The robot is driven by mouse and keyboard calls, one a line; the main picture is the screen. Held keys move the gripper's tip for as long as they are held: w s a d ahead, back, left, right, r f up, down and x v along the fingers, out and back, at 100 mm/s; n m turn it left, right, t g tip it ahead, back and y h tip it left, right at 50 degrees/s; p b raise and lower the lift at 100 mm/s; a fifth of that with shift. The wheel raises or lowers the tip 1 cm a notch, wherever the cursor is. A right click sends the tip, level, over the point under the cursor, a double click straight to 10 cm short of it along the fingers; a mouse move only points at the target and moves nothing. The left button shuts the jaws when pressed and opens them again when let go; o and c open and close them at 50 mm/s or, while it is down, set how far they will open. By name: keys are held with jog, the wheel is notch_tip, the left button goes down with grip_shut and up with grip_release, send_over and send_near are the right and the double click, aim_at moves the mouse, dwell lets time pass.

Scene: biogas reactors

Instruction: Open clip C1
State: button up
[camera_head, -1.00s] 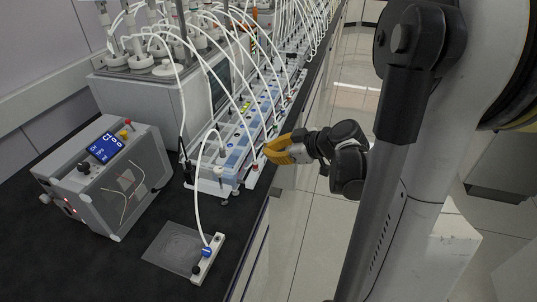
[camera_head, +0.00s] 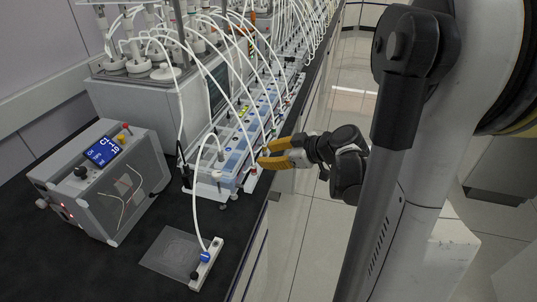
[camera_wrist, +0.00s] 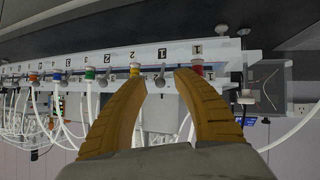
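My gripper (camera_head: 268,154) has two yellow fingers spread apart, with nothing between them. It is beside the near end of a long white rail (camera_head: 207,189) carrying coloured clips and white tubes. In the wrist view, the open fingers (camera_wrist: 162,80) point at the rail (camera_wrist: 222,50), which appears upside down. A red clip (camera_wrist: 197,69) is at the right fingertip, under a label that reads like 1. A grey clip or post (camera_wrist: 160,78) shows between the tips. I cannot tell from the labels which clip is C1, nor whether fingers and clips touch.
A grey box (camera_head: 108,180) with a blue screen reading C1 stands at left on the black bench. A white block (camera_head: 206,266) with a blue clip (camera_head: 205,257) and tube is in front. White tubes arch above the rail.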

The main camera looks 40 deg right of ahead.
jog(key=v, duration=1.2)
